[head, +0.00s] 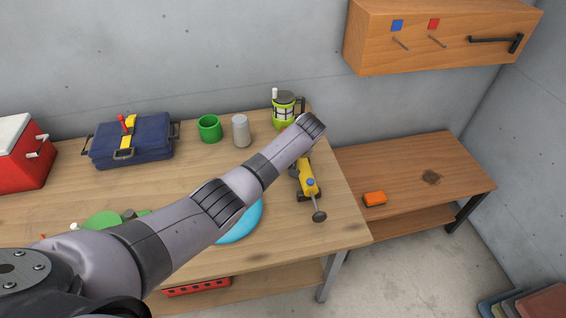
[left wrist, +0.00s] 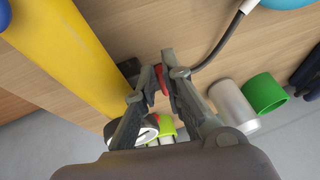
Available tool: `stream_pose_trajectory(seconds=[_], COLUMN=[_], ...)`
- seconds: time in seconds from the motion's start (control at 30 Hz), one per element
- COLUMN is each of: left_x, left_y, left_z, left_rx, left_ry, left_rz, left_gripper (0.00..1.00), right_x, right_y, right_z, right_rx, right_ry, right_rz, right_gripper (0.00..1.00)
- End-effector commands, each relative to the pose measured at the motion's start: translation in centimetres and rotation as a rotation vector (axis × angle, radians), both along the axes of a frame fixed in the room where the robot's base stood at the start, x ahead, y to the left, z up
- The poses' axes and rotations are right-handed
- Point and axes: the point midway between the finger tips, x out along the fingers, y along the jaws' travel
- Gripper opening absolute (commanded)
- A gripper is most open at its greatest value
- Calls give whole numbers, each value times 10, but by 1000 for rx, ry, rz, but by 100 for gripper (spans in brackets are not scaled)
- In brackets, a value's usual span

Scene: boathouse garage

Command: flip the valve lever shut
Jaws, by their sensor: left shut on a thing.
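The yellow valve body (head: 308,178), with a blue spot and a grey rod ending in a dark knob, lies on the right part of the workbench. It shows as a large yellow cylinder (left wrist: 75,50) in the left wrist view. My left gripper (left wrist: 160,78) is shut on a small red piece (left wrist: 161,79), seemingly the valve lever, beside the yellow cylinder. The fingers cover most of this piece, so its angle is unclear. In the head view my left arm hides the gripper and the far end of the yellow body. My right gripper is not in view.
A dark hose (left wrist: 222,42) curves near the fingertips. A grey canister (head: 240,131), green cup (head: 209,129) and lime lantern (head: 284,112) stand behind the arm. A blue disc (head: 243,222) lies under it. A wooden cabinet (head: 440,50) hangs at upper right.

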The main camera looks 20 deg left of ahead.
Motion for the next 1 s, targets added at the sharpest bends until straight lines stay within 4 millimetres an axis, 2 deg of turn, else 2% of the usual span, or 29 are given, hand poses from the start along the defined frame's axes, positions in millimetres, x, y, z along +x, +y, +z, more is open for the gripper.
stream_pose_trajectory(seconds=[0.5, 0.53, 0.8, 1.0], left_x=[1, 1, 1, 1], left_y=[0, 0, 0, 0], left_z=[1, 1, 0, 0], left_rx=[1, 1, 0, 1], left_ry=[-2, -2, -1, 0], left_rz=[19, 19, 19, 18], left_gripper=[0, 11, 29, 31], right_x=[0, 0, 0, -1], right_y=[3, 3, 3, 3], right_z=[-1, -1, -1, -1], right_rx=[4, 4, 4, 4], right_ry=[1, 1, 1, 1], right_rz=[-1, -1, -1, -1], right_gripper=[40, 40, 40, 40])
